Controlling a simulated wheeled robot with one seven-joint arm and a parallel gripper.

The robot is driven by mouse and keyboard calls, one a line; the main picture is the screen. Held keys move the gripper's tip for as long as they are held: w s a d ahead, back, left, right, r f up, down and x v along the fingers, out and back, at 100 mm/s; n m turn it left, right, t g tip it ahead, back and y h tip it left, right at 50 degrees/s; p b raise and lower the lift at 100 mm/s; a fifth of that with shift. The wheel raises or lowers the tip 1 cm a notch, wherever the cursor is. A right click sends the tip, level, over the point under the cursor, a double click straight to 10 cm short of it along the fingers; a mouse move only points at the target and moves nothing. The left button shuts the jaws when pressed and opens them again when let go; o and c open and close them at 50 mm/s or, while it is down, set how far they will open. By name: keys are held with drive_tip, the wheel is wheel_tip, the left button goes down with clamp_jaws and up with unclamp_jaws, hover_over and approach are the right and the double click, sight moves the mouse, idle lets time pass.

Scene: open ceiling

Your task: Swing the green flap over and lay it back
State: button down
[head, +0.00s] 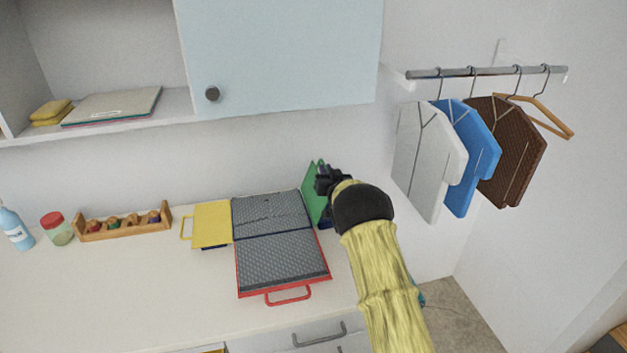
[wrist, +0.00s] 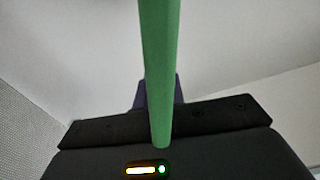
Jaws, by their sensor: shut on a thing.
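The green flap (head: 312,190) stands nearly upright at the right edge of a dark grey textured panel (head: 270,211) on the counter. My gripper (head: 323,178) is at the flap's upper right side and is shut on it. In the wrist view the flap (wrist: 159,70) shows edge-on as a green strip running down to my gripper (wrist: 160,140). The fingertips are mostly hidden there. A yellow flap (head: 212,222) with a handle lies flat on the left, and a red-edged flap (head: 283,262) with a red handle lies flat in front.
A wooden rack (head: 124,224), a red-lidded jar (head: 56,229) and a blue bottle (head: 15,230) stand at the left of the counter. A blue cabinet door (head: 280,50) hangs above. Clothes (head: 465,150) hang from a rail at the right. The front left counter is clear.

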drive_tip(key=shift+w+d+f+m+b, duration=0.45)
drive_tip(key=shift+d+f+m+b, duration=1.05)
drive_tip(key=shift+f+m+b, duration=0.3)
drive_tip(key=shift+w+d+f+m+b, duration=0.4)
drive_tip(key=shift+d+f+m+b, duration=1.15)
drive_tip(key=shift+f+m+b, duration=0.35)
drive_tip(key=shift+w+d+f+m+b, duration=0.45)
drive_tip(key=shift+d+f+m+b, duration=1.15)
drive_tip(key=shift+f, duration=0.3)
drive_tip(key=shift+a, duration=0.1)
drive_tip(key=c, duration=1.5)
unclamp_jaws()
drive_tip(key=shift+s, duration=0.15)
